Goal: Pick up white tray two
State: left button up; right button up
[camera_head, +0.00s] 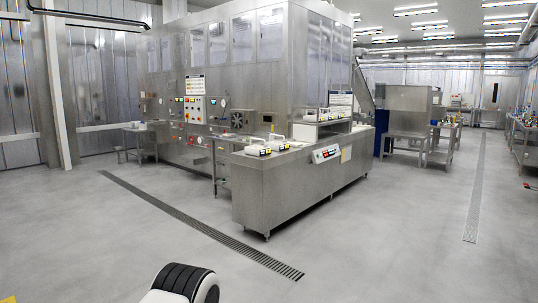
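Small pale tray-like items (258,150) sit on the near end of a steel counter (300,193) in the middle of the view. More pale items (322,114) stand on a raised shelf at the counter's far side. They are too small and distant to tell which one is white tray two. Neither of my grippers is in view. A white and black ribbed part at the bottom edge looks like part of my own arm.
A large steel machine (240,65) with a control panel (194,107) stands behind the counter. Steel tables (405,135) stand at the back right. Floor drains (200,224) cross the grey floor. The floor before the counter and to its right is clear.

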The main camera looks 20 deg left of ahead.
aim_at(257, 146)
jog(key=u, duration=0.2)
jog(key=i, duration=3)
jog(key=i+u, duration=0.1)
jog(key=i, duration=0.35)
jog(key=i+l+u, duration=0.1)
jog(key=i, duration=0.4)
jog(key=i+l+u, duration=0.1)
jog(key=i, duration=0.35)
jog(key=i+l+u, duration=0.1)
jog(key=i, duration=0.4)
jog(key=i+l+u, duration=0.15)
jog(key=i, duration=0.3)
